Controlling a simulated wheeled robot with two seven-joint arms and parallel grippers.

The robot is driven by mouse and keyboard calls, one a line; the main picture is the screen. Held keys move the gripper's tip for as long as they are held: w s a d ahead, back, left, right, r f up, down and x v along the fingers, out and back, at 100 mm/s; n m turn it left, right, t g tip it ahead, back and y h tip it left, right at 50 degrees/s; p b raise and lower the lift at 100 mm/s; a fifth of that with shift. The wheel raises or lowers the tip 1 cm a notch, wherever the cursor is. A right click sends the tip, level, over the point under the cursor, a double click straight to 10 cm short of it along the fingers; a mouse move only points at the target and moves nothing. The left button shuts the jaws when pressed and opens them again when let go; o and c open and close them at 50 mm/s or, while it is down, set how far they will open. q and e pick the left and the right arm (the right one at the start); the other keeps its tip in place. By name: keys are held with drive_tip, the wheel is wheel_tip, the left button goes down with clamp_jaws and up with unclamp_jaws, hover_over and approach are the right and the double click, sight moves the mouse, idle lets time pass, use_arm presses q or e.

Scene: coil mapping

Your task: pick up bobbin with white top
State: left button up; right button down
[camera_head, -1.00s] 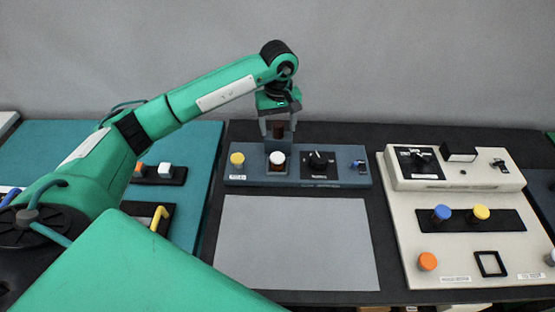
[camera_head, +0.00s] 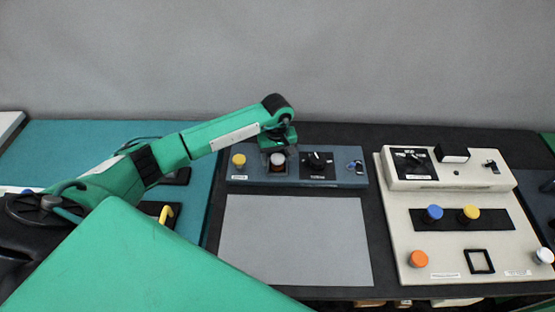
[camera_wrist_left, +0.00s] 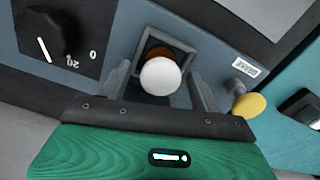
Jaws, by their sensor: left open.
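The bobbin with the white top (camera_head: 277,160) sits in the dark square socket of the blue-grey panel (camera_head: 336,181) at the back. Its round white top (camera_wrist_left: 160,76) also shows in the left wrist view, with a reddish-brown part behind it. My left gripper (camera_head: 278,151) is low over the bobbin. Its two open fingers (camera_wrist_left: 160,84) stand on either side of the white top, with a visible gap on both sides. The lower part of the bobbin is hidden. My right gripper is not in view.
A yellow-topped piece (camera_head: 239,161) stands close left of the bobbin. A black dial (camera_head: 317,160) and a small switch (camera_head: 356,166) are to its right. A bare grey mat (camera_head: 295,240) lies in front. A cream panel (camera_head: 446,262) with several coloured knobs is at right.

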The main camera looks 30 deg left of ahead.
use_arm(q)
drive_tip(key=c, duration=1.2)
drive_tip(key=shift+o, duration=0.2)
